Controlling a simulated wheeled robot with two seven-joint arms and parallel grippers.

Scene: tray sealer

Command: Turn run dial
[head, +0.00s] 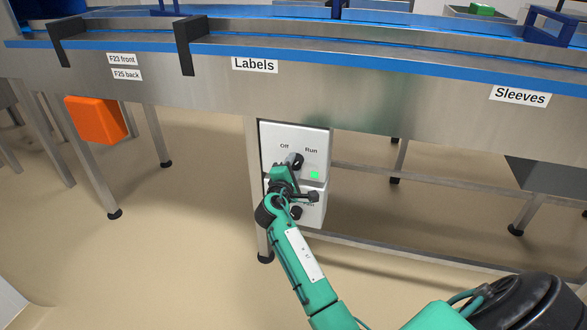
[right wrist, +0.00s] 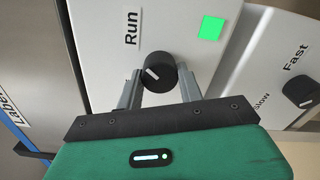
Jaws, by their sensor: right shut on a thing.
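The run dial (head: 297,161) is a round black knob with a white mark, on a white panel (head: 320,137) under the Labels sign, between the words Off and Run. It also shows in the right wrist view (right wrist: 159,73), where its short white mark lies slanted, toward the upper left, the side of the word Run. My right gripper (right wrist: 159,82) is shut on the dial, one grey finger on each side. In the head view my right gripper (head: 285,172) partly covers the panel. My left gripper is not in view.
A green square (head: 314,175) shows bright below the word Run. A second black knob (right wrist: 299,89), marked Slow and Fast, is on the panel below. The steel conveyor edge (head: 370,90) runs above, and an orange box (head: 96,119) hangs to the left.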

